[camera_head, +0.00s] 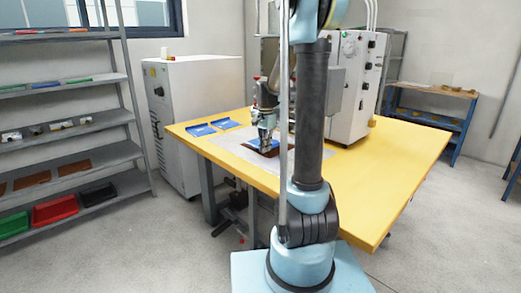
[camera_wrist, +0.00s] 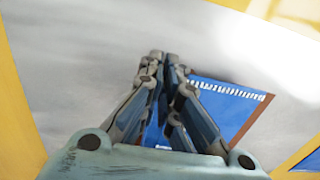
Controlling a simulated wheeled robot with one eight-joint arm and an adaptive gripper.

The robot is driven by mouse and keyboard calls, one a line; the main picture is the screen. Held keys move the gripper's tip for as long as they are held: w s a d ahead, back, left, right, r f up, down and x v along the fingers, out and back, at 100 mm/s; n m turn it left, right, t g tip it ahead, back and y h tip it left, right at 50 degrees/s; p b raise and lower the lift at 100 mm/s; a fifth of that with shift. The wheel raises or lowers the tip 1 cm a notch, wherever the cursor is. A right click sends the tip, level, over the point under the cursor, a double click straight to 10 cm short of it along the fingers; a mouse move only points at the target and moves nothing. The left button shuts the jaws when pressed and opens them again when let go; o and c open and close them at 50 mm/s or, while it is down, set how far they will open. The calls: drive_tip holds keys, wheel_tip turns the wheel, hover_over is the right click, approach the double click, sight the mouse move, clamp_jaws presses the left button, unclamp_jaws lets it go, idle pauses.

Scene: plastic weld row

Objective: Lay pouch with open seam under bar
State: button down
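A blue pouch (camera_wrist: 226,103) with a white toothed strip along its upper edge and a brown border at its right side shows beside and behind my fingers in the wrist view. It also shows next to my gripper in the head view (camera_head: 257,143). My gripper (camera_wrist: 163,58) has its fingertips close together, over the pale grey surface past the pouch's edge, with nothing visible between them. My fingers hide the pouch's left part. In the head view my gripper (camera_head: 266,146) is low over the table. I cannot make out the bar clearly.
Two more blue pouches (camera_head: 199,130) (camera_head: 225,123) lie at the left of the yellow table (camera_head: 395,160). A grey mat (camera_head: 230,150) lies on the table. A white machine cabinet (camera_head: 358,85) stands at the back. The table's right side is clear.

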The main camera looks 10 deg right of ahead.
drive_tip(key=shift+w+d, duration=0.55)
drive_tip(key=shift+d, duration=0.15)
drive_tip(key=shift+w+d, duration=0.5)
drive_tip(key=shift+d, duration=0.2)
drive_tip(key=shift+f, duration=1.15)
drive_tip(key=c, duration=1.7)
unclamp_jaws()
drive_tip(key=shift+s+r, duration=0.1)
drive_tip(key=shift+r, duration=1.45)
drive_tip(key=shift+s+a+r, duration=0.2)
drive_tip(key=shift+s+a, duration=0.55)
drive_tip(key=shift+a, duration=0.35)
drive_tip(key=shift+s+a+r, duration=0.2)
drive_tip(key=shift+s+a, duration=0.6)
drive_tip(key=shift+a, duration=0.3)
drive_tip(key=shift+s+a+r, duration=0.2)
drive_tip(key=shift+s+a, duration=0.55)
drive_tip(key=shift+a, duration=0.35)
